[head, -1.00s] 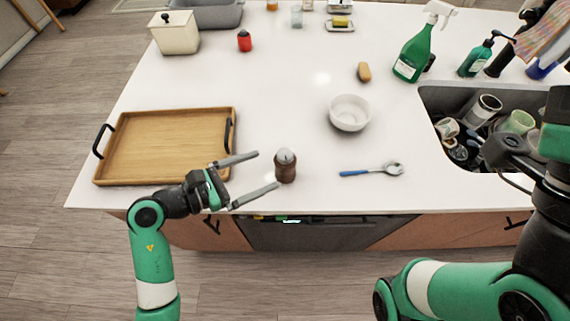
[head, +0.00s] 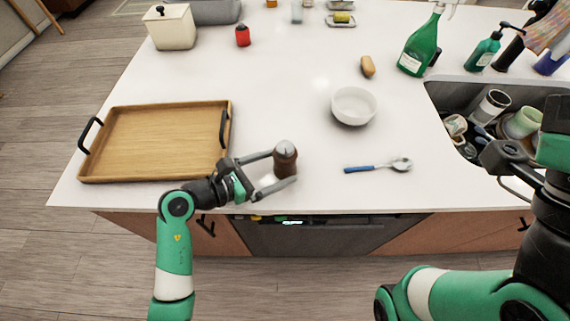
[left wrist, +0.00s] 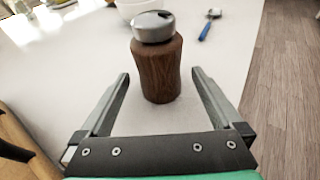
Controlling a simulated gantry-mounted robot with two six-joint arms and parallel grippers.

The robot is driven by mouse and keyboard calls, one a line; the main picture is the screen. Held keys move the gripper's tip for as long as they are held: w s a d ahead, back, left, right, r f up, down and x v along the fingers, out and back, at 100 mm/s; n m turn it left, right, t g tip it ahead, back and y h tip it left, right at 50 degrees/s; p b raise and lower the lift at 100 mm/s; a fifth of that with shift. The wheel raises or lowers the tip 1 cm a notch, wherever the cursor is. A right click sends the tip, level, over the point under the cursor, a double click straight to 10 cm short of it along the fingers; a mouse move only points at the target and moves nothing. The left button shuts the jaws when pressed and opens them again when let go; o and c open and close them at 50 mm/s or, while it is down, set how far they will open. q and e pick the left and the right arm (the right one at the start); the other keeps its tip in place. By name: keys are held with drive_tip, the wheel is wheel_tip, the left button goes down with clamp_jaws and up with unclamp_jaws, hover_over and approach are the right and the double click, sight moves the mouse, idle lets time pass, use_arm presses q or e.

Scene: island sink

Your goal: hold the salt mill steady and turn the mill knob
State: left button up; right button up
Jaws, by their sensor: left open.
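The salt mill (head: 285,160) stands upright near the counter's front edge. It has a dark brown wooden body and a silver-grey knob (head: 285,147) on top. In the left wrist view the mill (left wrist: 157,72) stands just ahead, between and slightly beyond the fingertips. My left gripper (head: 284,168) is open, with its two fingers on either side of the mill. In the left wrist view a gap shows on both sides between the left gripper's fingers (left wrist: 160,77) and the mill.
A wooden tray (head: 155,140) with black handles lies left of the mill. A white bowl (head: 353,107) and a blue-handled spoon (head: 378,166) lie to its right. The sink (head: 470,90) with dishes is farther right.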

use_arm(q)
drive_tip(key=shift+x, duration=1)
drive_tip(key=shift+r, duration=0.1)
drive_tip(key=shift+c, duration=0.2)
